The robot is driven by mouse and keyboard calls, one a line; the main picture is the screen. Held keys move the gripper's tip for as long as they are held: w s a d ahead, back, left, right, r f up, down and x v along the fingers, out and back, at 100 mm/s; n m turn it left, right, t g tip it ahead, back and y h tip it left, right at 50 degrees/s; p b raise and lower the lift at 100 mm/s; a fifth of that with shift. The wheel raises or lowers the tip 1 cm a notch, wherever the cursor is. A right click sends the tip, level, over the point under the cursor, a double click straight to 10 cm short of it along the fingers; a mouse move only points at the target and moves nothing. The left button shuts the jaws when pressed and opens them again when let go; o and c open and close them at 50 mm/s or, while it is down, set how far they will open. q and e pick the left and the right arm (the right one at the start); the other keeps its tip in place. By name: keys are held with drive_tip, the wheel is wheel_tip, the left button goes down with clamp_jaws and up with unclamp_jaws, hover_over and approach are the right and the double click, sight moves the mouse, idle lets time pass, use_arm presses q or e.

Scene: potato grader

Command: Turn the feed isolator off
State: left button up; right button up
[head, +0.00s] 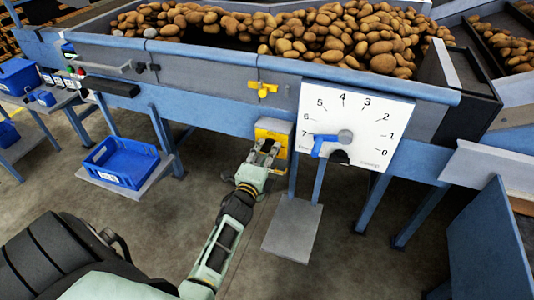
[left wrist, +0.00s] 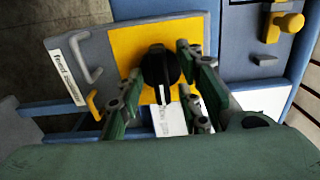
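The feed isolator is a grey box with a yellow front plate (head: 285,130), set below the trough's rail. The left wrist view shows its yellow plate (left wrist: 125,45), a black rotary knob (left wrist: 160,68) with a white mark pointing down in the picture, and a white label strip (left wrist: 68,68) at the left. My left gripper (head: 266,148) is at the front of the isolator. In the left wrist view its fingers (left wrist: 158,72) are apart, one on each side of the knob. Contact with the knob cannot be made out. My right gripper is not in view.
A white dial (head: 375,118) with a blue pointer (head: 323,146) is just right of the isolator. A yellow handle (head: 263,89) sits above it. A potato-filled trough (head: 200,50) runs behind. A blue crate (head: 122,162) stands at the left, a grey plate (head: 292,230) below.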

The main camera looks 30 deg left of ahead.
use_arm(q)
drive_tip(key=v, duration=1.2)
drive_tip(key=shift+d, duration=0.1)
drive_tip(key=s+d+f+n+g+h, duration=0.1)
drive_tip(key=s+d+f+n+g, duration=0.15)
drive_tip(key=f, duration=0.75)
drive_tip(key=s+d+f+n+g+h+p, duration=0.1)
drive_tip(key=s+d+f+n+g, duration=0.2)
drive_tip(key=f, duration=0.6)
drive_tip(key=s+d+f+n+g+h, duration=0.15)
drive_tip(key=s+d+f, duration=0.35)
drive_tip(key=f, duration=0.5)
drive_tip(key=s+f+n+g, duration=0.2)
drive_tip(key=s+f, duration=0.3)
drive_tip(key=s, duration=0.5)
drive_tip(key=s+f+n+g, duration=0.2)
drive_tip(key=s+f+g, duration=0.2)
drive_tip(key=s, duration=0.6)
drive_tip(key=s+f+n+g+p, duration=0.1)
drive_tip(key=s+f+n+g, duration=0.1)
drive_tip(key=s+f, duration=0.5)
drive_tip(key=s+g, duration=0.1)
drive_tip(key=s, duration=0.2)
drive_tip(key=shift+s+d+g, duration=0.3)
drive_tip(key=shift+s+d, duration=0.1)
